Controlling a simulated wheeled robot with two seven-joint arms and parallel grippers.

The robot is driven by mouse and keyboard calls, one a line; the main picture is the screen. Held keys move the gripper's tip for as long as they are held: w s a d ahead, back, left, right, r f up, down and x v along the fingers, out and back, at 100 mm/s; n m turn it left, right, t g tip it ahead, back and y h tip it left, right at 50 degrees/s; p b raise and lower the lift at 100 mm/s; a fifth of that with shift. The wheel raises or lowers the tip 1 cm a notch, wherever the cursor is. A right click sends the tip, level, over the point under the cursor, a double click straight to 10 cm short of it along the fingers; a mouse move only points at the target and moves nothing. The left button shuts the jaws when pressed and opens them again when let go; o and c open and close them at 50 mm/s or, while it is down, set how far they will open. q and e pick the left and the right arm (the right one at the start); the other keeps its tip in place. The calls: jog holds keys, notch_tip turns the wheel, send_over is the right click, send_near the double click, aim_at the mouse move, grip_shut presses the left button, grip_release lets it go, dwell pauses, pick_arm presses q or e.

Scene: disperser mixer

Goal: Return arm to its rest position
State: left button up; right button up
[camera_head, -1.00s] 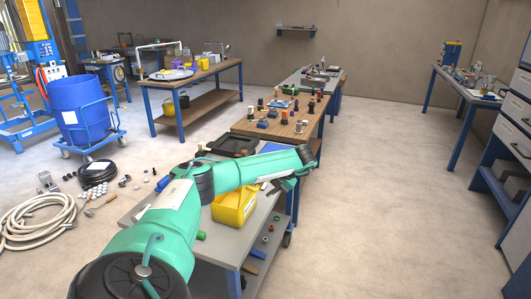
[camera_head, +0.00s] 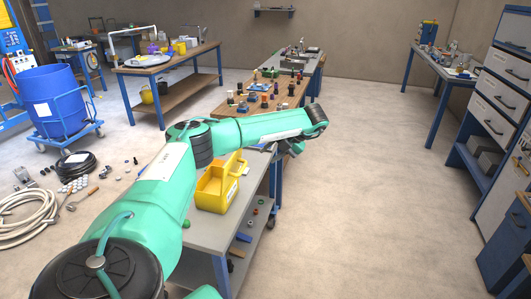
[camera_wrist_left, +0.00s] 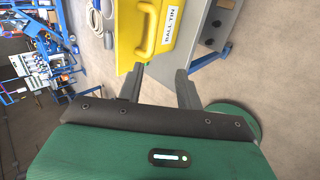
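My left arm (camera_head: 172,175) is green with dark joints and stretches from the bottom left across the workbench. My left gripper (camera_head: 291,147) is small and partly hidden under the wrist in the head view. A yellow box with a handle (camera_head: 218,188) sits on the grey bench top, below and left of the gripper. The box also shows beyond the fingers in the left wrist view (camera_wrist_left: 140,30). My right gripper is out of view.
The grey bench (camera_head: 228,226) has small parts on its lower shelf. A wooden table (camera_head: 229,105) with several small objects lies beyond. A blue barrel (camera_head: 51,97) and a coiled hose (camera_head: 30,213) are at left. Drawers (camera_head: 497,83) stand at right. The middle floor is clear.

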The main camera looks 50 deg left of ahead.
pick_arm(q)
jog(key=shift+d+r, duration=0.15)
jog(key=shift+r, duration=0.1)
dwell(0.4)
